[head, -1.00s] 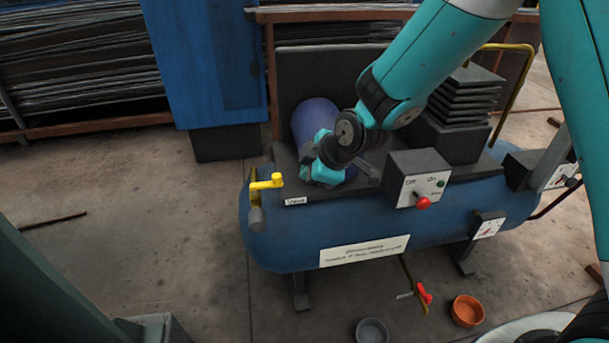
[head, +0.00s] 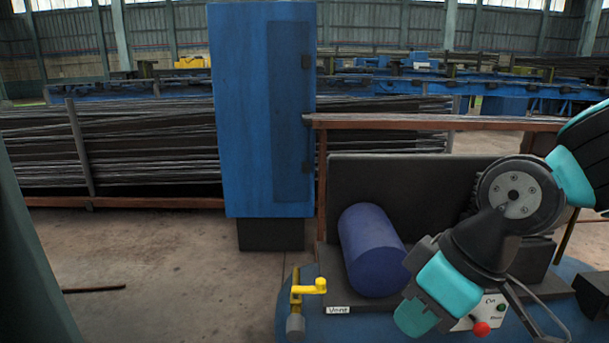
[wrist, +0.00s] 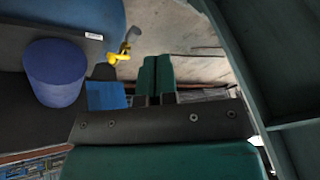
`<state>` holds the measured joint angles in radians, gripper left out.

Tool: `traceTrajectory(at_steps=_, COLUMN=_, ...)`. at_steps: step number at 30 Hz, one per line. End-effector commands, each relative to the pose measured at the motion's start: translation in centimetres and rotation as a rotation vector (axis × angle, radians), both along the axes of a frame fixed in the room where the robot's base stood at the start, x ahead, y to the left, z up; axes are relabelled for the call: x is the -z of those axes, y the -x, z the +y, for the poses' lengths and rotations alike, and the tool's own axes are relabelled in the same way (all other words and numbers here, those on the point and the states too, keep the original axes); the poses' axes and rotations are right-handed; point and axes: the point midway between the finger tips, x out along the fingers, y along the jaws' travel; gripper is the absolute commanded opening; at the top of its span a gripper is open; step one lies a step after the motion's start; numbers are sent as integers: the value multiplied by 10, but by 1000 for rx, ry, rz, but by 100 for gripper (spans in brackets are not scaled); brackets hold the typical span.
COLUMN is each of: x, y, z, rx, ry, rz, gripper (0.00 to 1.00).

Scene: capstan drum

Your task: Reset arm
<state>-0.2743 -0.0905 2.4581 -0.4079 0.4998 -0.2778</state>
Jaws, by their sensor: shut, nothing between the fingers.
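My gripper (head: 417,316) is at the lower right of the head view, in front of the control box and partly covering it. In the wrist view its two green fingers (wrist: 156,62) lie side by side, pressed together with nothing between them. The arm comes in from the right edge of the head view and bends at a dark round joint. The gripper looks apart from the blue-purple cylinder (head: 370,250), which is to its left; the cylinder also shows at the left of the wrist view (wrist: 55,72).
A yellow valve lever (head: 310,287) stands left of the Vent label (head: 338,310) on the blue tank. The control box has a red knob (head: 481,328). A tall blue cabinet (head: 262,110) and racks of long bars (head: 150,150) stand behind. Floor at left is mostly clear.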

Motion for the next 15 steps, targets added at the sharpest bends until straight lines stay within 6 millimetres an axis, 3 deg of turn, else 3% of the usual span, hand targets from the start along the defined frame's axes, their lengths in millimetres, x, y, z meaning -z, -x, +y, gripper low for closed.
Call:
traceTrajectory(at_steps=7, x=-21, y=83, z=-21, rx=152, ry=34, rz=189, gripper=0)
traceTrajectory(at_steps=9, x=-48, y=78, z=-20, rx=149, ry=33, rz=190, gripper=0)
traceTrajectory(at_steps=15, x=-94, y=78, z=-19, rx=147, ry=33, rz=189, gripper=0)
